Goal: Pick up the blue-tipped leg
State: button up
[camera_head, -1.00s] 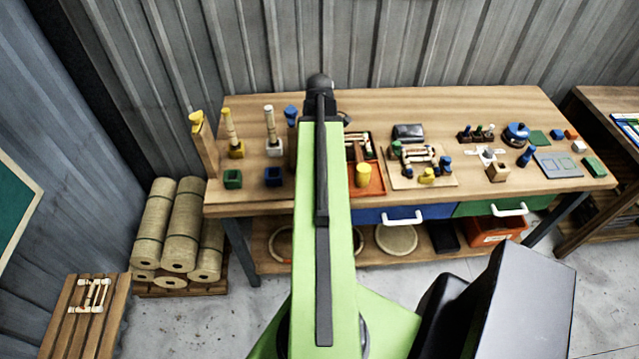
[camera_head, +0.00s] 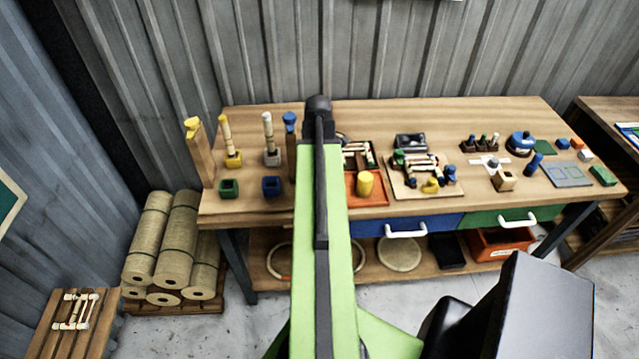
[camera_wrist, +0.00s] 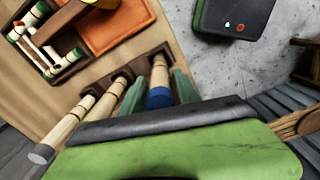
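In the wrist view a pale wooden leg with a blue tip (camera_wrist: 160,97) stands in a brown holder on the bench. My gripper (camera_wrist: 160,80) has one green finger on each side of it. The blue tip lies between the fingers as seen from here, with narrow gaps beside the leg's shaft, so the gripper looks open. I cannot tell whether the tip is fully between them in depth. A second leg (camera_wrist: 122,84) and a grey-tipped leg (camera_wrist: 70,128) stand to its left. In the head view my arm hides the gripper.
The wooden bench (camera_head: 440,118) carries an orange tray (camera_head: 374,193), which also shows in the wrist view (camera_wrist: 127,28). Legs in yellow (camera_head: 233,160) and grey (camera_head: 271,157) bases stand left of my arm.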

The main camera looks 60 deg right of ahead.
grip_shut()
dwell(0.3)
